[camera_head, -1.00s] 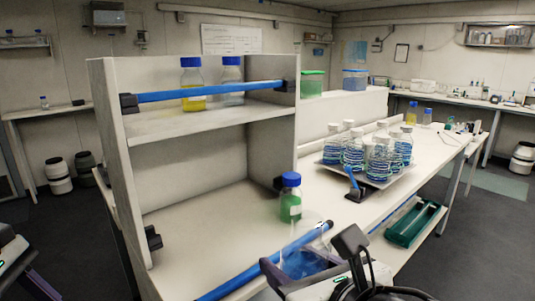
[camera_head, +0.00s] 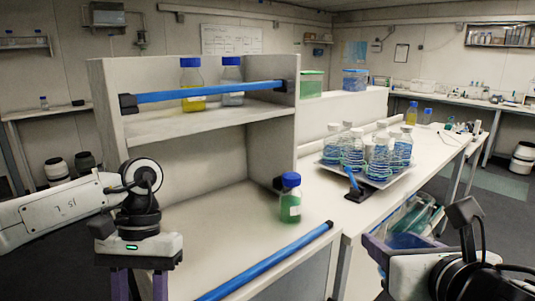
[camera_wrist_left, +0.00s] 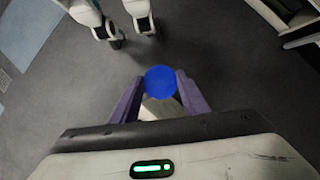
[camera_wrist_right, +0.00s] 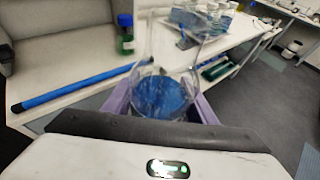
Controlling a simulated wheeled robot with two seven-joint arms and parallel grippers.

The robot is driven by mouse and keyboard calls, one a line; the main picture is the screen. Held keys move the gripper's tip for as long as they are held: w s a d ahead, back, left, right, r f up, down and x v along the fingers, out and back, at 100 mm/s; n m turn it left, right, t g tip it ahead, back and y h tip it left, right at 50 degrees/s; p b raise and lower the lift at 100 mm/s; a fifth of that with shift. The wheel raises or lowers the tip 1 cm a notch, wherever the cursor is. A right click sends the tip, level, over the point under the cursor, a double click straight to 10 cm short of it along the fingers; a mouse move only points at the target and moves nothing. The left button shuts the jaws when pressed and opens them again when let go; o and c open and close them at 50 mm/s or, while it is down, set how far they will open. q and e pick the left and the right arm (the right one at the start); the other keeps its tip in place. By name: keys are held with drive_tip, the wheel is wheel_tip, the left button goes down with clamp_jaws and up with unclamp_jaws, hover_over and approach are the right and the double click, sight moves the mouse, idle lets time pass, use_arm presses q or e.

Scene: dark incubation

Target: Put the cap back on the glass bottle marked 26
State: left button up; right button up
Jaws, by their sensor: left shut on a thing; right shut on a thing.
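A blue cap (camera_wrist_left: 160,82) sits between the purple fingers of my left gripper (camera_wrist_left: 158,92), shut on it above the floor. In the head view my left gripper (camera_head: 140,287) points down at the lower left, left of the bench; the cap is out of sight there. My right gripper (camera_wrist_right: 163,105) is shut on a clear glass bottle (camera_wrist_right: 162,92) with blue contents. The bottle's neck shows no cap. In the head view this bottle (camera_head: 408,240) is in front of the bench's right edge, in my right gripper (camera_head: 405,245). I cannot read any number.
A green-filled bottle (camera_head: 290,200) with a blue cap stands on the bench. A blue rail (camera_head: 265,262) runs along its front edge. Two blue-capped bottles, one yellow (camera_head: 193,88), stand on the shelf. A tray (camera_head: 385,183) holds several blue-banded bottles. Floor shows at right.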

drive_tip(key=shift+r, duration=0.1)
drive_tip(key=s+a, duration=0.2)
drive_tip(key=a, duration=0.8)
drive_tip(key=s+a, duration=0.1)
drive_tip(key=a, duration=0.9)
drive_tip(key=shift+s+a, duration=0.3)
drive_tip(key=shift+s, duration=0.1)
